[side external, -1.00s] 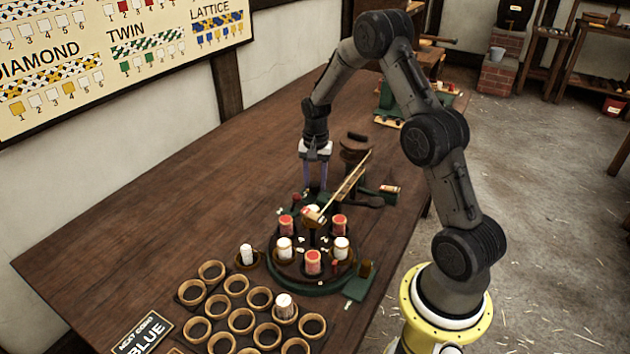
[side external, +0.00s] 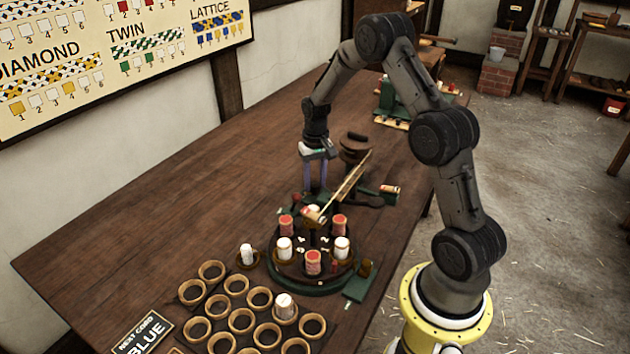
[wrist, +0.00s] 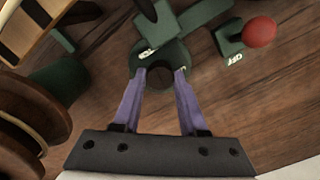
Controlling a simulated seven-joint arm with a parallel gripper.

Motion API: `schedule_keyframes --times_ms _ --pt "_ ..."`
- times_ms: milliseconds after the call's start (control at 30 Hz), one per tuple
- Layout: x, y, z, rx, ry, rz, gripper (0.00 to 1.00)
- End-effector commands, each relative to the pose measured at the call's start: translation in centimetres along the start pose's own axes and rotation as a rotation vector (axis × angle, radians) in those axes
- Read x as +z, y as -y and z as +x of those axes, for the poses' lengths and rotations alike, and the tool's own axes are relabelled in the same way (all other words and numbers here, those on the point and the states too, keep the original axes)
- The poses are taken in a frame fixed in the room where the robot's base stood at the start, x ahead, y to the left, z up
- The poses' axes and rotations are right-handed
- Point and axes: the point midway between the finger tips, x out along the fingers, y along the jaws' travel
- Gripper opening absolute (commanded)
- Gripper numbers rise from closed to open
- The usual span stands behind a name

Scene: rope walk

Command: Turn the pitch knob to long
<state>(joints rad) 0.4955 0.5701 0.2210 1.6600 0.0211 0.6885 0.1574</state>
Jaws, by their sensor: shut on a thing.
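The pitch knob (wrist: 160,77) shows in the wrist view as a small dark round shape between my fingertips. It sits on a round dark green base (wrist: 150,56) with a small white label partly in sight at its far left; I cannot read the label. My gripper (wrist: 161,76) has its two purple fingers closed on the sides of the knob. In the side view my gripper (side external: 315,188) points straight down behind the round braiding stand (side external: 310,287). The knob cannot be made out there.
A red ball-topped lever (wrist: 260,32) beside an OFF label stands to the right in the wrist view. A brown wooden spool (wrist: 28,125) is close at left. Red and white bobbins (side external: 312,262) stand on the braiding stand. The table's left side (side external: 150,220) is clear.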

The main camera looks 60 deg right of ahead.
Motion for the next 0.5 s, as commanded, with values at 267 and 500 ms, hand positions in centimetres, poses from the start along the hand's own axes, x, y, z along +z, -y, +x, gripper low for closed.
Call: schedule_keyframes --times_ms 267,500 --pt "-0.05 0.0 -0.12 0.0 0.001 -0.142 0.0" --pt "-0.03 0.0 -0.12 0.0 0.002 -0.193 0.0"
